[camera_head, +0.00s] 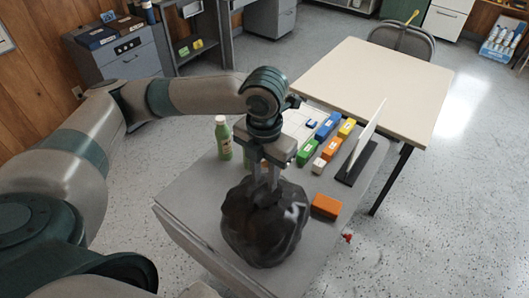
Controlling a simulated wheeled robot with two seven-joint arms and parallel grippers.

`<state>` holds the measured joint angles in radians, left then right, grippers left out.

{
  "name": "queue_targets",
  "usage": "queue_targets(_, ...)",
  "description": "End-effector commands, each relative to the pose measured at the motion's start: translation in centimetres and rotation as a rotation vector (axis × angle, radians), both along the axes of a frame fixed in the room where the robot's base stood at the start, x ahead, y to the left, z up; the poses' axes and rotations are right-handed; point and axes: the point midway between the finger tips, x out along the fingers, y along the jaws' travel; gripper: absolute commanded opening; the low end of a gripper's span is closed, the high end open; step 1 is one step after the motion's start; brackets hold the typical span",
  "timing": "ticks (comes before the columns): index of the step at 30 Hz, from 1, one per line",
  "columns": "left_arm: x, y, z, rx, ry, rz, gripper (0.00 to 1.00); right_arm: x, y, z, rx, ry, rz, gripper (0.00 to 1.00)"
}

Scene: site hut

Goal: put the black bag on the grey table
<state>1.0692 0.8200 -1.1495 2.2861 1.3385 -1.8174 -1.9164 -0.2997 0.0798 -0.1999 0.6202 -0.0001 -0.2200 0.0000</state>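The black bag (264,228) is a shiny, crumpled, full sack in the lower middle of the head view. It is over the near part of the grey table (190,195); whether its underside touches the top I cannot tell, as its base hides the contact. My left gripper (264,187) points down from above, with its two fingers close together around the gathered top of the bag. It looks shut on the bag. My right gripper is not in view.
On the grey table stand a green bottle (223,138), an orange block (325,206), several coloured boxes and an upright white panel (366,135) on a black base. A cream table (380,80) stands behind, with a grey chair (402,40) beyond.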

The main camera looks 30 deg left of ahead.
Motion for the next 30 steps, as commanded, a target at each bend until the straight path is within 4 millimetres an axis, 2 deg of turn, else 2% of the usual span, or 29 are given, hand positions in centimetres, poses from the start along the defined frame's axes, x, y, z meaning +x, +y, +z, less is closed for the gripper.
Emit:
queue_targets(12,0.2,-0.1,6.9,-0.001,-0.005,0.001,0.28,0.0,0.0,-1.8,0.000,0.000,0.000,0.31)
queue_targets(16,0.1,0.0,8.7,-0.001,-0.004,0.001,0.28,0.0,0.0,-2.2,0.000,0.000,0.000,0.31)
queue_targets(21,0.0,0.0,10.0,0.000,-0.001,0.001,0.28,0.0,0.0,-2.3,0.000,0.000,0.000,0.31)
queue_targets(30,0.0,0.0,10.2,0.000,0.000,0.001,0.28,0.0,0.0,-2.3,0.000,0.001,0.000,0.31)
